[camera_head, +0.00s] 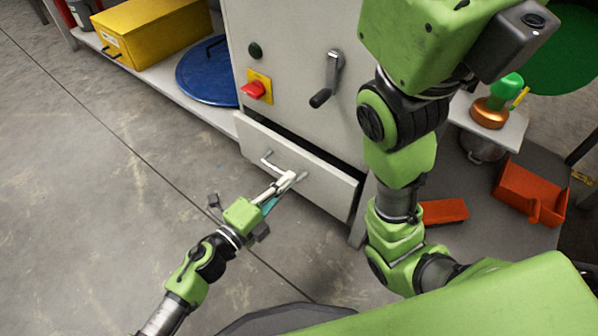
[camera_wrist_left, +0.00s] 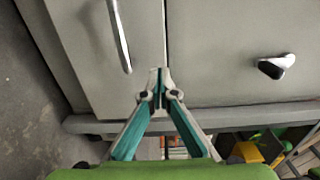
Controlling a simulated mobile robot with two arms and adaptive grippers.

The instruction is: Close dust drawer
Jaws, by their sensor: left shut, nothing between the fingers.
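The dust drawer (camera_head: 325,190) is the light grey front low on the cabinet, with a bar handle (camera_head: 268,160). A dark gap shows along its top edge, so it stands a little out. My left gripper (camera_head: 289,180) is shut and empty, its tips in front of the drawer face by the handle. In the left wrist view the gripper tips (camera_wrist_left: 158,75) overlap the seam between the drawer front (camera_wrist_left: 85,45) and the cabinet; the handle (camera_wrist_left: 119,36) is to their left. Contact cannot be told. My right arm crosses the head view; its gripper is not visible.
The cabinet (camera_head: 295,90) carries a crank handle (camera_head: 328,78) and a red switch (camera_head: 254,90). A yellow box (camera_head: 150,35) and blue disc (camera_head: 212,70) lie on a low shelf. The floor left of the drawer is clear.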

